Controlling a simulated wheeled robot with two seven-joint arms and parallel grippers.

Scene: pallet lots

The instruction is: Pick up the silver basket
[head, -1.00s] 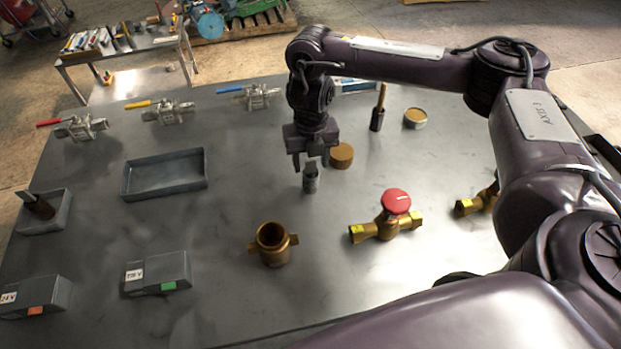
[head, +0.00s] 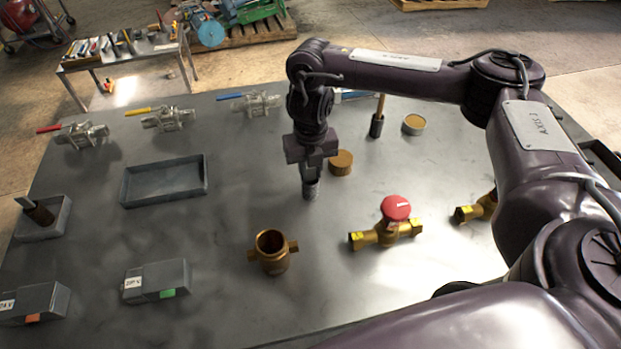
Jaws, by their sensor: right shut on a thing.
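The silver basket (head: 311,191) is a small grey cylinder near the middle of the grey table, in the head view. My right gripper (head: 311,176) points down over it and is shut on its upper part. The jaws hide the basket's top. The basket looks upright, and I cannot tell whether its base still touches the table. My left gripper is not in view.
A brass cap (head: 341,162) stands close behind and right of the basket. A brass body with side lugs (head: 271,252) is in front, and a red-topped brass valve (head: 396,208) is to the right. An empty grey tray (head: 163,182) lies left. Bare tabletop separates them.

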